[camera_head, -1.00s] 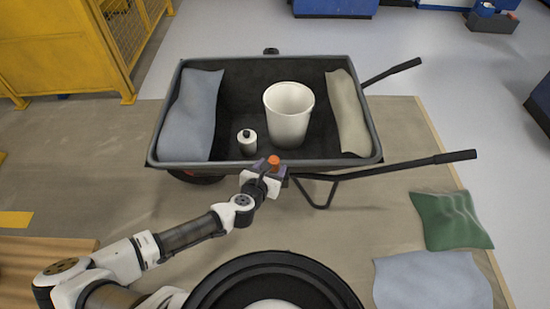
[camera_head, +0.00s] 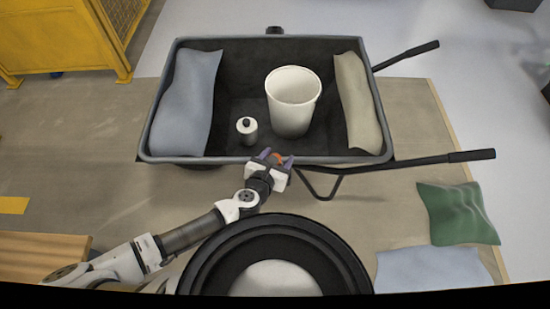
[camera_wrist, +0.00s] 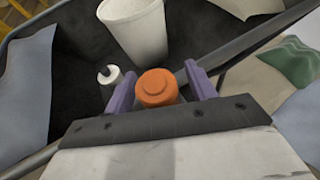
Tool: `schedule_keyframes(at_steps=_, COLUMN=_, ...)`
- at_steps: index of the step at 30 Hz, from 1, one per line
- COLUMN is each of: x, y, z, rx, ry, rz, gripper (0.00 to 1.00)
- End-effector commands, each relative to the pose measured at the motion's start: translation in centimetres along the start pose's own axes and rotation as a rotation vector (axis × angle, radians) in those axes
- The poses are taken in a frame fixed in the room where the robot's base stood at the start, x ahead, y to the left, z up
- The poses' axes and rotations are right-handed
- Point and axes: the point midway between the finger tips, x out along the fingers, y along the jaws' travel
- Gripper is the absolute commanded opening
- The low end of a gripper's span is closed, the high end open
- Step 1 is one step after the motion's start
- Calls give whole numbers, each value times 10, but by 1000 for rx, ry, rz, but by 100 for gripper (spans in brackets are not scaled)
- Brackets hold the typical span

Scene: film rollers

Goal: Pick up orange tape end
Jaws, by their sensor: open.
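The orange piece (camera_wrist: 156,88), a short stepped round cap, shows between the two purple fingers of my gripper (camera_wrist: 160,90) in the wrist view. In the head view it is a small orange spot (camera_head: 276,156), partly hidden by my gripper (camera_head: 277,157), at the near rim of the wheelbarrow. My gripper is open, with a finger on each side of the orange piece. In the wrist view a gap shows on its right, and the left finger is closer to it. I cannot tell what the piece rests on.
The black wheelbarrow (camera_head: 240,88) holds a white bucket (camera_head: 292,105), a small white bottle (camera_head: 247,132), a blue-grey sack (camera_head: 186,105) and a beige sack (camera_head: 357,105). Its handle (camera_head: 430,162) reaches right. A green sack (camera_head: 458,213) lies on the floor.

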Motion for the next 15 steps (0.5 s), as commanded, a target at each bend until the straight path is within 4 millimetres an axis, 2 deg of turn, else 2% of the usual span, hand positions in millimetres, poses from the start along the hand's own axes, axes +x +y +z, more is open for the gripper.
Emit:
schedule_keyframes(at_steps=2, x=0, y=0, z=0, rx=0, ry=0, rz=0, gripper=53)
schedule_keyframes(at_steps=12, x=0, y=0, z=0, rx=0, ry=0, rz=0, gripper=8)
schedule_keyframes(at_steps=15, x=0, y=0, z=0, rx=0, ry=0, rz=0, gripper=0)
